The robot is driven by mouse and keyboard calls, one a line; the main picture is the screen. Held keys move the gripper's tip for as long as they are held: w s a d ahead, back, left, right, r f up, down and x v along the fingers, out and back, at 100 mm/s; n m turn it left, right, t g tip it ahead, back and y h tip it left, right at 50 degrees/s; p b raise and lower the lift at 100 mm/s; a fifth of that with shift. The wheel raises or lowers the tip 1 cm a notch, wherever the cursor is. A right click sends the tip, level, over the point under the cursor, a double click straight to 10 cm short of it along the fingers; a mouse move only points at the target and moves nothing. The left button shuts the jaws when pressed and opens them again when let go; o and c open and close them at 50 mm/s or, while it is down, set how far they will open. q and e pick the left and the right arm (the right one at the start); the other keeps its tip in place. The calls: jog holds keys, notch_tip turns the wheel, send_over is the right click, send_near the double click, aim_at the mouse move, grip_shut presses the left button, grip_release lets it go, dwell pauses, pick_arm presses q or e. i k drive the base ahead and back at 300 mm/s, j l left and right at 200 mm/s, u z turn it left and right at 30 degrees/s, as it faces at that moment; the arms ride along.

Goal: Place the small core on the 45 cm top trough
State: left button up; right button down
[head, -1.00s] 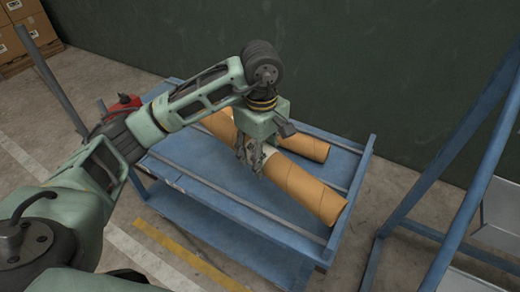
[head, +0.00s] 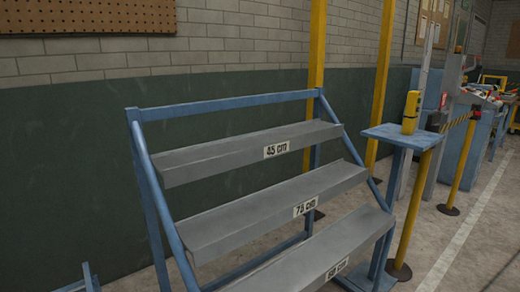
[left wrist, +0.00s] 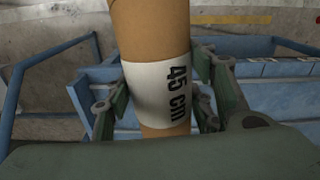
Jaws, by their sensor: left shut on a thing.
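The small core (left wrist: 152,30) is a brown cardboard tube with a white band reading 45 cm, seen in the left wrist view. My left gripper (left wrist: 156,88) is shut on it, with a finger on each side of the band. How far the core is above the blue cart is hard to tell. The 45 cm top trough (head: 220,157) is a grey, sloping, empty shelf at the top of a blue rack in the head view. No gripper shows in the head view; my right gripper is in neither view.
Below the top trough are the 75 cm trough (head: 270,212) and a lower trough (head: 325,255), both empty. A blue stand (head: 400,136) with a yellow device (head: 411,112) is right of the rack. Blue cart parts (left wrist: 255,92) surround the core in the left wrist view.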

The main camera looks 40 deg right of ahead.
aim_at(239, 146)
jog(key=k+z, duration=0.1)
jog(key=z, duration=0.3)
jog(key=l+z, duration=0.1)
jog(key=z, duration=0.25)
jog(key=k+l+z, duration=0.1)
jog(key=z, duration=0.3)
